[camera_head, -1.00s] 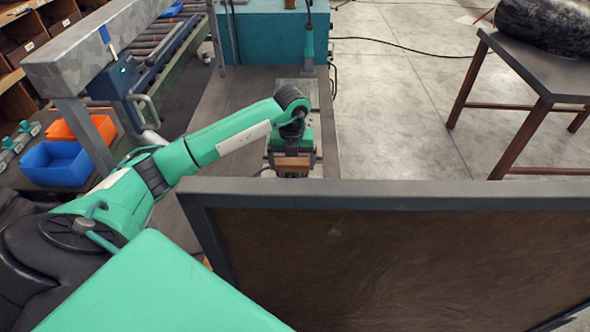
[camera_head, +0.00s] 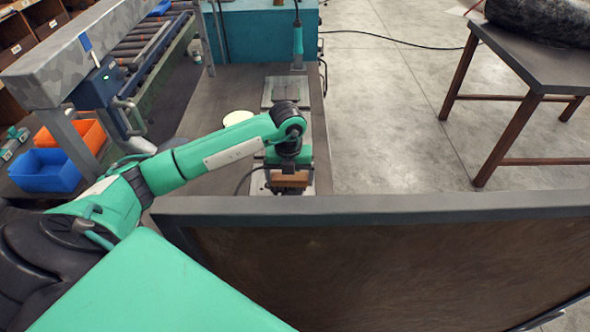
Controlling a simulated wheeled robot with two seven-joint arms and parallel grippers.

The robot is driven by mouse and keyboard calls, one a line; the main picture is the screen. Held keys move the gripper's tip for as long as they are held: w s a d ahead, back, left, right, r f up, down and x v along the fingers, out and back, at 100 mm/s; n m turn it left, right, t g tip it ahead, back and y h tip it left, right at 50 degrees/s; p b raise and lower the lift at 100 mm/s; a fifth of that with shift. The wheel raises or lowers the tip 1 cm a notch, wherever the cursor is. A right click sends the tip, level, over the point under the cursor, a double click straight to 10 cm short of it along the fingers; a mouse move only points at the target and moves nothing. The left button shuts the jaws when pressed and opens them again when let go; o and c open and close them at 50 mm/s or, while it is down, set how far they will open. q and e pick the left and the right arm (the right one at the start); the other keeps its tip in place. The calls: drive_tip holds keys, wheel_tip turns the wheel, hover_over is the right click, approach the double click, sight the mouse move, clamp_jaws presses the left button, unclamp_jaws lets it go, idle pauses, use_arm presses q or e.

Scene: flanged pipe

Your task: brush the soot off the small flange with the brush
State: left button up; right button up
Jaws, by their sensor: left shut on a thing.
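My left gripper (camera_head: 289,168) is over the near part of the dark bench (camera_head: 205,112), just beyond the top edge of a framed panel. It is shut on a brown, wood-coloured block (camera_head: 290,179), which looks like the brush. Bristles cannot be made out. A metal plate (camera_head: 311,184) shows beside and under the gripper. The small flange and its soot cannot be told apart here; the gripper and the panel hide what lies below the block. My right gripper is not in view.
The framed dark panel (camera_head: 390,270) blocks the near right. A pale round disc (camera_head: 238,117) and a second metal plate (camera_head: 268,98) lie farther along the bench. Blue (camera_head: 44,171) and orange (camera_head: 86,137) bins stand left. A side table (camera_head: 540,68) stands right.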

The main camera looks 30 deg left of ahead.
use_arm(q)
drive_tip(key=shift+s+d+r+p, duration=0.1)
drive_tip(key=shift+s+d+p, duration=0.15)
drive_tip(key=shift+s, duration=0.4)
drive_tip(key=shift+s+d+r+p, duration=0.1)
drive_tip(key=shift+s+d, duration=0.25)
drive_tip(key=shift+s, duration=0.3)
drive_tip(key=shift+w+a+r+b, duration=0.2)
drive_tip(key=shift+w+a+b, duration=0.35)
drive_tip(key=shift+w+a, duration=0.35)
drive_tip(key=shift+w+a+f+b, duration=0.15)
drive_tip(key=shift+w+a+b, duration=1)
drive_tip(key=shift+w+a, duration=0.3)
drive_tip(key=shift+w+a+b, duration=0.3)
drive_tip(key=shift+w+a, duration=0.1)
drive_tip(key=shift+a, duration=0.05)
drive_tip(key=shift+w+a+r+p, duration=0.1)
drive_tip(key=shift+r+p, duration=0.45)
drive_tip(key=shift+r, duration=0.35)
drive_tip(key=shift+w+a+r+p, duration=0.1)
drive_tip(key=shift+r+p, duration=0.45)
drive_tip(key=shift+r, duration=0.3)
drive_tip(key=shift+w+r+p, duration=0.1)
drive_tip(key=shift+r+p, duration=0.85)
drive_tip(key=shift+r, duration=0.85)
